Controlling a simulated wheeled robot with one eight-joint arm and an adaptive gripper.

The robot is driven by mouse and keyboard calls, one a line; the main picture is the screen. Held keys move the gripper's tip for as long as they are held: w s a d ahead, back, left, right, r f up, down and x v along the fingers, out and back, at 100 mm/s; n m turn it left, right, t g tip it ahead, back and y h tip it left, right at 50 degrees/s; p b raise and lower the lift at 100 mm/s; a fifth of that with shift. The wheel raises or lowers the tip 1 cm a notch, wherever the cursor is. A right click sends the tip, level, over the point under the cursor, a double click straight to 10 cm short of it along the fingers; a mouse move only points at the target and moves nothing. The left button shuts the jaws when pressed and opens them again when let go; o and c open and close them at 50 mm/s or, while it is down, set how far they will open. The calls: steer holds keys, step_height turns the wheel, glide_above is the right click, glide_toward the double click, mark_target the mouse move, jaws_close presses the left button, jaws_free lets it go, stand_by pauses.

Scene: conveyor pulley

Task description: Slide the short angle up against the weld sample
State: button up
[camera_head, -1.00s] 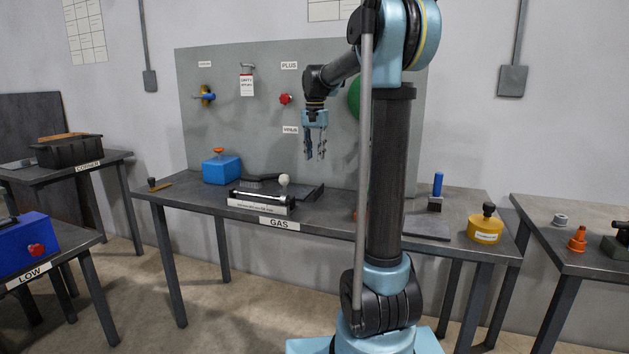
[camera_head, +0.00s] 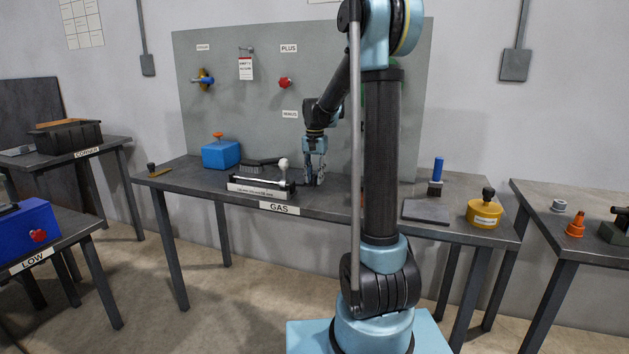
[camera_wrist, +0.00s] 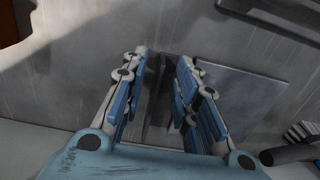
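My gripper (camera_head: 314,182) is low over the back of the GAS table, with its fingertips at about table height. In the wrist view my gripper (camera_wrist: 163,62) has its fingers apart. A narrow dark metal piece, apparently the short angle (camera_wrist: 160,105), shows between them; finger contact is not clear. A flat grey square plate (camera_wrist: 237,92), possibly the weld sample, lies flat just right of the right finger, which partly covers it. Whether the angle and plate touch is hidden. In the head view the gripper and the fixture in front hide most of this spot.
A wire brush (camera_head: 262,164) and a clamp-like fixture with a white ball knob (camera_head: 283,163) stand left of my gripper. A blue box (camera_head: 220,155) is farther left. A dark plate (camera_head: 426,211), a blue-handled tool (camera_head: 437,170) and a yellow container (camera_head: 484,213) are at right.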

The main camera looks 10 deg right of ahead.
steer(key=shift+f, duration=0.55)
steer(key=shift+c, duration=0.6)
jaws_close()
steer(key=shift+o, duration=0.6)
jaws_free()
step_height(320, 180, up, 12)
